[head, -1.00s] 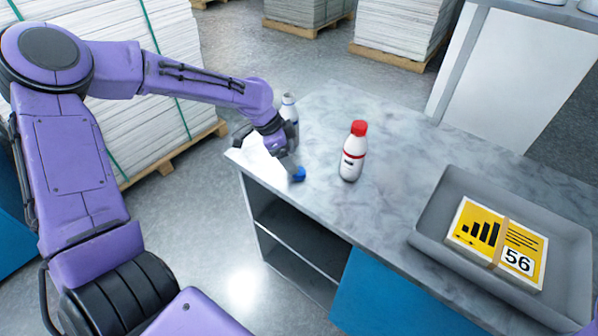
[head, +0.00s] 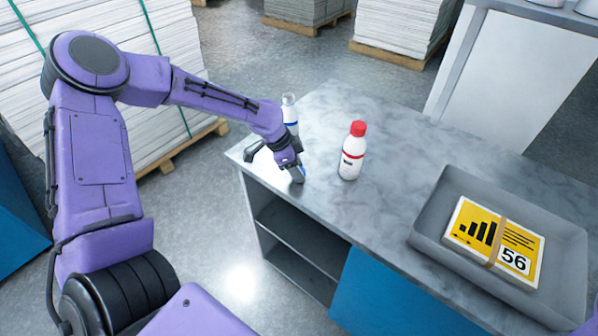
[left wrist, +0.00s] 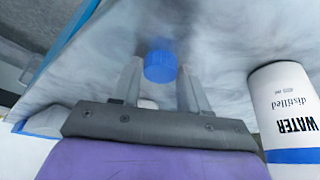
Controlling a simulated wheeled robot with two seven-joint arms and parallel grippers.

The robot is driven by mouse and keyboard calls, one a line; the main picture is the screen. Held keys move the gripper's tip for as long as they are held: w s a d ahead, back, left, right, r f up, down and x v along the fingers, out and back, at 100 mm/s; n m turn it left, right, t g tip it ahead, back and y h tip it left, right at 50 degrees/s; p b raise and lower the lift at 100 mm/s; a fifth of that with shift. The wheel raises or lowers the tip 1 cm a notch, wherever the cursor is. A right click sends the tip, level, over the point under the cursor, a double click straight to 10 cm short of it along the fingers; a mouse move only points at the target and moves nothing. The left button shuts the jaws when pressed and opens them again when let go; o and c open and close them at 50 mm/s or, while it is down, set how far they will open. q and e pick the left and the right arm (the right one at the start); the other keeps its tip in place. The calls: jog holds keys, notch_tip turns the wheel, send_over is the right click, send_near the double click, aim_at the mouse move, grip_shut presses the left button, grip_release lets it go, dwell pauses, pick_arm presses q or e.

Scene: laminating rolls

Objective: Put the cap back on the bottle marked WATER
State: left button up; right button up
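The WATER bottle, white with a blue band, stands uncapped at the table's left end in the head view (head: 289,112), partly behind my left arm. Its label reads "WATER distilled" in the left wrist view (left wrist: 292,108). A blue cap (left wrist: 160,66) lies on the table. My left gripper (left wrist: 159,72) points down with its fingers on either side of the cap. The fingers look open, with narrow gaps beside the cap; contact is hard to tell. In the head view the left gripper (head: 298,178) mostly hides the cap. My right gripper is out of view.
A white bottle with a red cap (head: 352,152) stands upright right of my left gripper. A grey tray (head: 428,225) at the right holds a yellow banded stack marked 56 (head: 495,240). The table (head: 400,140) between them is clear. Its front edge is close to the gripper.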

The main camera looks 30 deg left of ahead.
aim_at(304, 170)
pick_arm(q)
jog(key=c, duration=0.5)
jog(key=shift+r, duration=0.1)
jog(key=shift+r, duration=0.2)
notch_tip(304, 170, up, 2)
jog(key=shift+w+r+b, duration=0.1)
jog(key=shift+r+b, duration=0.15)
jog(key=shift+b, duration=0.5)
jog(key=s+d+r+p, duration=0.1)
jog(key=s+r+p, duration=0.2)
jog(key=s, duration=0.1)
jog(key=s+d+r+p, duration=0.2)
jog(key=s+r+p, duration=0.1)
jog(key=s+p, duration=0.1)
jog(key=s+d+r+p, duration=0.2)
jog(key=s+r+p, duration=0.1)
jog(key=s+r, duration=0.1)
jog(key=shift+s+d, duration=0.15)
jog(key=shift+s, duration=0.45)
